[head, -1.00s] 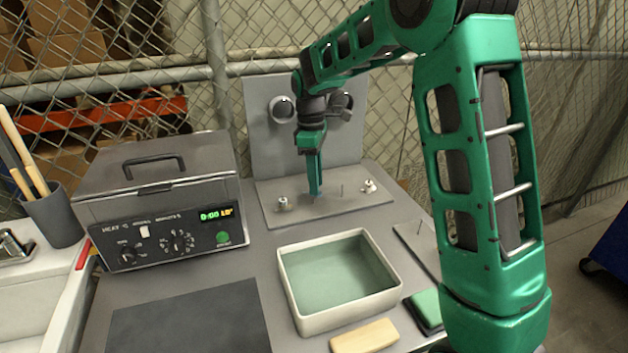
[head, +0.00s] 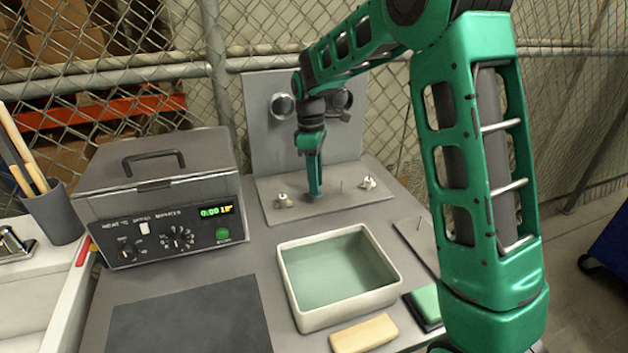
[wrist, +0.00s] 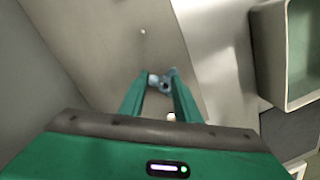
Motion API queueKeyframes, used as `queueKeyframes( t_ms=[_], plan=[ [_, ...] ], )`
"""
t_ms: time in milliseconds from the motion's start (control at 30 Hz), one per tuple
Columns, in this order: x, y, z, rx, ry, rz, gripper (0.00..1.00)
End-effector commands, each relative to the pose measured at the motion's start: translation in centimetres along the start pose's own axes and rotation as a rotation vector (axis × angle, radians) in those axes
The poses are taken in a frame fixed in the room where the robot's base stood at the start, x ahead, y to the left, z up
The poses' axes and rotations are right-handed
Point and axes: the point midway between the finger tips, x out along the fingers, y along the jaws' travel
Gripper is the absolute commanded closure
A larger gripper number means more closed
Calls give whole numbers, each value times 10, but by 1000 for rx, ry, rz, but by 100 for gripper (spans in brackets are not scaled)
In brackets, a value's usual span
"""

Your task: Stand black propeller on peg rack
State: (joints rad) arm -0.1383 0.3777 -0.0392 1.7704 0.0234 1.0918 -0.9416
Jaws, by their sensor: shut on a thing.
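My gripper (head: 315,193) points down over the flat base plate (head: 265,207) of the grey stand. In the wrist view its fingers (wrist: 161,82) are shut on a small blue part (wrist: 163,79), at or just above the plate; I cannot tell if it touches. A thin peg (head: 341,187) stands on the plate, also seen in the wrist view (wrist: 142,31). Another small plate (head: 413,236) with a thin upright peg lies at the right, partly behind my arm. I cannot make out a black propeller for certain; a dark part (head: 341,104) shows beside my wrist.
Metal fittings (head: 283,201) (head: 369,183) flank the thin peg on the base plate. A heater box (head: 160,215) stands left; a dark mat (head: 190,320) lies clear.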

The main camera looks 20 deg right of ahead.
Motion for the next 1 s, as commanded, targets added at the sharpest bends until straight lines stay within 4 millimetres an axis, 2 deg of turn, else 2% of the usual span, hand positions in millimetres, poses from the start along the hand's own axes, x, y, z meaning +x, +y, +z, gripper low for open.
queueKeyframes(
  t_ms=[300,333,400,733,1000],
  plan=[
    [1,1,0,2,0,0,91],
    [1,1,0,2,0,1,63],
    [1,1,0,2,0,0,48],
    [-1,0,0,1,0,1,48],
    [-14,0,1,1,1,1,48]
  ],
)
